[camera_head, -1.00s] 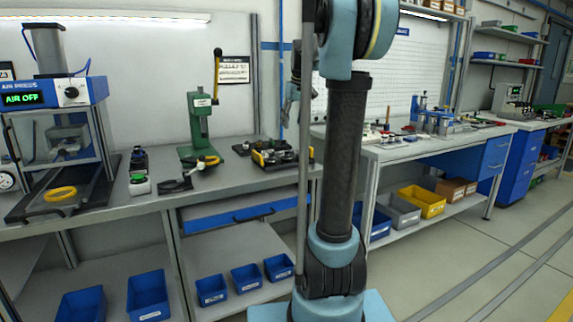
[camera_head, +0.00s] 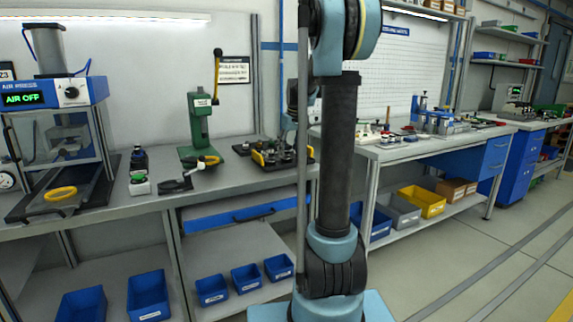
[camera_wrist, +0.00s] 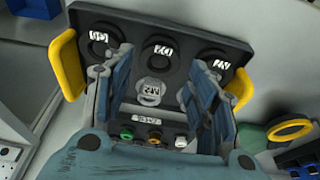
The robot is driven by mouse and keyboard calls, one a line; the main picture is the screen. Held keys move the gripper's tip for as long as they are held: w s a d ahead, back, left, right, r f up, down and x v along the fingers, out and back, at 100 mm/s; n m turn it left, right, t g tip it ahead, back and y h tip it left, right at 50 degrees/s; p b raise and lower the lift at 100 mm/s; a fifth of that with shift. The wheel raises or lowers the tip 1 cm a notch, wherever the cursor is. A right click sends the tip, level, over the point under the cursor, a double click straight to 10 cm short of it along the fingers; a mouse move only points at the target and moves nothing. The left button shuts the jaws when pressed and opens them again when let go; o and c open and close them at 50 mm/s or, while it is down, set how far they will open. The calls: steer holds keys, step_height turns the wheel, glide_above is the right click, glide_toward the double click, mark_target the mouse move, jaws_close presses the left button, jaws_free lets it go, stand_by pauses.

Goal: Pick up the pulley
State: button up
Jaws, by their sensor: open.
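A black tray (camera_wrist: 180,33) with a yellow handle on each side fills the upper middle of the wrist view. Three dark round parts with white labels sit along its far row, one of them the middle dark part (camera_wrist: 160,50). A light grey round part (camera_wrist: 152,91) with a label and a ring shape sits nearer. I cannot tell for sure which part is the pulley. My gripper (camera_wrist: 158,70) is open, its blue-padded fingers on either side of the grey part, with nothing held. In the head view the tray (camera_head: 285,159) stands on the bench; my arm hides most of the gripper.
Small green, orange and white pieces, including an orange one (camera_wrist: 155,136), lie at the tray's near side. An air press (camera_head: 60,110) is at far left. Blue bins (camera_head: 213,289) sit below.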

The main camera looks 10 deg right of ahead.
mark_target(287, 158)
steer(key=x, duration=0.5)
steer(key=shift+w+a+r, duration=0.1)
steer(key=shift+w, duration=0.15)
steer(key=c, duration=0.9)
steer(key=shift+r, duration=0.1)
